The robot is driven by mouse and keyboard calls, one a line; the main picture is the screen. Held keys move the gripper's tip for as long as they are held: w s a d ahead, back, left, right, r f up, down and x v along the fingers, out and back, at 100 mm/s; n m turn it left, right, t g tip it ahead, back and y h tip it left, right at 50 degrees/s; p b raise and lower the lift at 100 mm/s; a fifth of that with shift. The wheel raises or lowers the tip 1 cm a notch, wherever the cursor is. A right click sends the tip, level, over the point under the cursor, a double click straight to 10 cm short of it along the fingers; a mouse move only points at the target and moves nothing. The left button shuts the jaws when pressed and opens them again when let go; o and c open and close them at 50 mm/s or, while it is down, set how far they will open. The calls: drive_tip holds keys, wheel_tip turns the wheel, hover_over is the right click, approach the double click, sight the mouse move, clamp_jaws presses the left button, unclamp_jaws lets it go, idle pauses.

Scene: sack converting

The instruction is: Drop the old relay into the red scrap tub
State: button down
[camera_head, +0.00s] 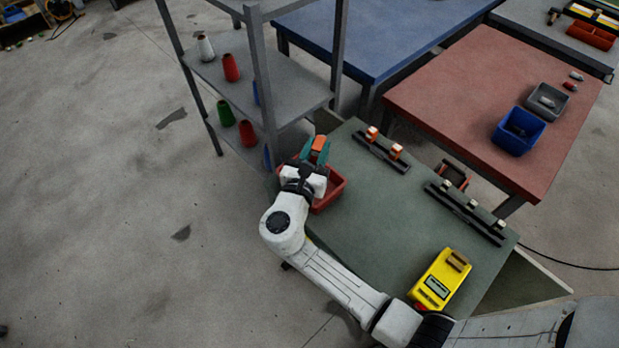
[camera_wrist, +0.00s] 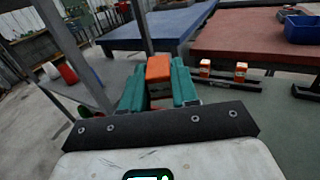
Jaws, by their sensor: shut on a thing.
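My gripper (camera_head: 316,152) has teal fingers and is shut on an orange block, the old relay (camera_head: 320,143). In the wrist view the relay (camera_wrist: 158,68) sits between the two fingers (camera_wrist: 158,88). The red scrap tub (camera_head: 334,196) stands at the left end of the green bench, partly hidden by my wrist. In the head view the gripper overlaps the tub's far side; its height above the tub is hard to tell.
The green bench (camera_head: 375,215) carries a dark rail (camera_head: 380,154) with two orange-and-white relays, a second rail (camera_head: 465,214) with pale blocks, and a yellow meter (camera_head: 440,280). A grey shelf (camera_head: 262,90) with cones stands close behind the tub. Red and blue tables lie beyond.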

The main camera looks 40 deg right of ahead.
wheel_tip(320, 180, down, 6)
drive_tip(key=b, duration=0.5)
drive_tip(key=shift+r, duration=0.25)
drive_tip(key=c, duration=0.8)
unclamp_jaws()
drive_tip(key=shift+a, duration=0.1)
drive_tip(key=b+v, duration=0.1)
drive_tip(key=v, duration=0.9)
drive_tip(key=shift+s+a, duration=0.2)
drive_tip(key=shift+a, duration=0.1)
